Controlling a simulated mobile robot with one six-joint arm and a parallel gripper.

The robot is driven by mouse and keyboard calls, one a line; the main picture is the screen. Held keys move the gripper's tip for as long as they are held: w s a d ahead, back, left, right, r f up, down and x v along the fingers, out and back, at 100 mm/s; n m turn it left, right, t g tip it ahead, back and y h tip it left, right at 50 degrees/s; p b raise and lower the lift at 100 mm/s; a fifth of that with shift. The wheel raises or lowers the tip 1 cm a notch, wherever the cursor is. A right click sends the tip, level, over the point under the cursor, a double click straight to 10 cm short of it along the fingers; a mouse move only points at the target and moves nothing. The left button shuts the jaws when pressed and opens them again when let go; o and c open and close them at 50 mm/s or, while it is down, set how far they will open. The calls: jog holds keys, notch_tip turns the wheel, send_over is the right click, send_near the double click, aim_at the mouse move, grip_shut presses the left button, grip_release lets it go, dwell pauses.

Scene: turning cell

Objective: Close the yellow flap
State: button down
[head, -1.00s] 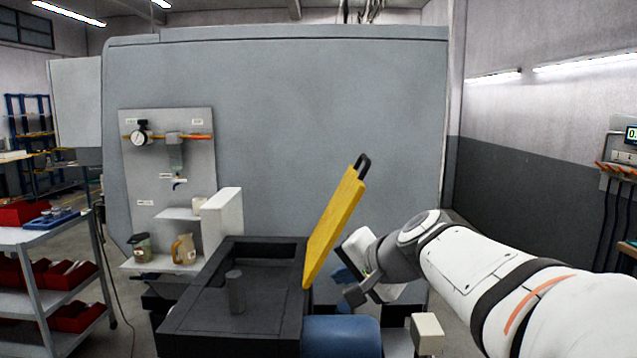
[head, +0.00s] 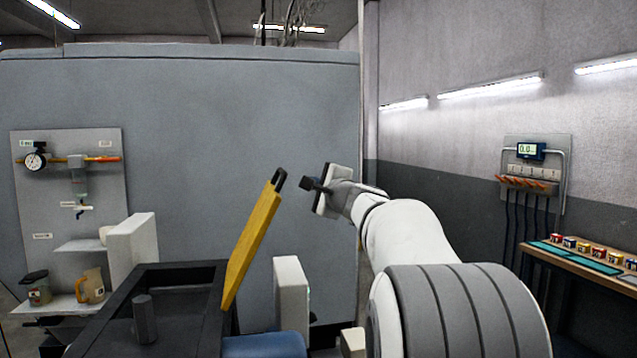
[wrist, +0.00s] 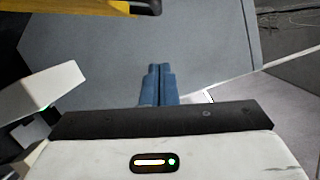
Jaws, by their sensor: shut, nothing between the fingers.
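The yellow flap (head: 252,245) stands open, tilted up and to the right from the right edge of a dark open box (head: 185,267). A black handle (head: 279,179) sits at its top end. In the wrist view the flap's yellow edge (wrist: 70,8) and the dark handle (wrist: 148,7) show along the top. My gripper (head: 308,184) is just right of the handle in the head view, with a gap between them. Its fingers (wrist: 158,72) are together and empty in the wrist view. The flap's hinge is not clearly visible.
A grey post (head: 144,320) stands inside the box. A large grey cabinet (head: 190,120) fills the background. A shelf with jugs (head: 92,287) is at left.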

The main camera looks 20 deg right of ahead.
jog(key=w+a, duration=0.2)
jog(key=w+a+r+p, duration=0.1)
jog(key=w+a, duration=0.1)
jog(key=shift+w+r+p, duration=0.1)
jog(key=shift+r+p, duration=0.1)
jog(key=shift+p, duration=0.1)
